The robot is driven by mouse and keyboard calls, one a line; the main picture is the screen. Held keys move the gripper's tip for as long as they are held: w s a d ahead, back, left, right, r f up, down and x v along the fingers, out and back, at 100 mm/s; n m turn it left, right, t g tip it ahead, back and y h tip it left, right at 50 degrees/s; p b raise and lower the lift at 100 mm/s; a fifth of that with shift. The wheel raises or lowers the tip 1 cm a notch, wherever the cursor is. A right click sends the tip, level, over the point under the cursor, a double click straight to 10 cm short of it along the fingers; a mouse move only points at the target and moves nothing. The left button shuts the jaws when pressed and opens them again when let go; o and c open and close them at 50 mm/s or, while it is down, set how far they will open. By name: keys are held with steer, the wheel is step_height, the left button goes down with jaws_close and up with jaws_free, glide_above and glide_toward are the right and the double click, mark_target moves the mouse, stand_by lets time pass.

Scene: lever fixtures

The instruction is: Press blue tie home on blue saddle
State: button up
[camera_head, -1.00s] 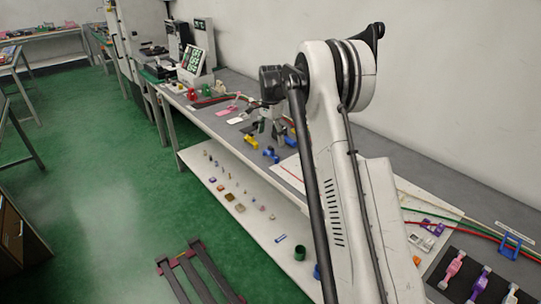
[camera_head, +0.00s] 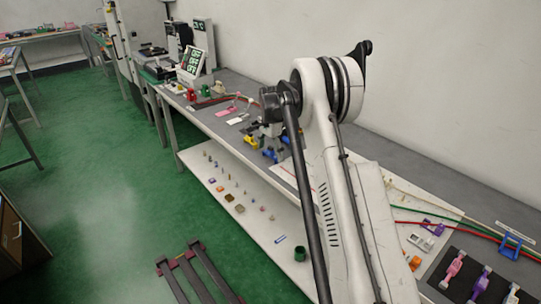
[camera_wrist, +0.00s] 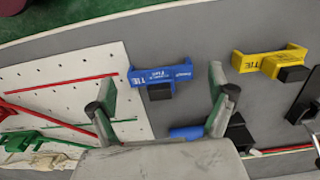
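I see nothing gripped. In the head view my arm mostly hides the gripper.
A yellow fixture (camera_wrist: 270,62) with a black block lies right of the blue one. A white perforated board (camera_wrist: 65,75) with red and green parts is at left.

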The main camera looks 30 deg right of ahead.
steer(key=c, duration=0.9)
steer(key=shift+r, duration=0.1)
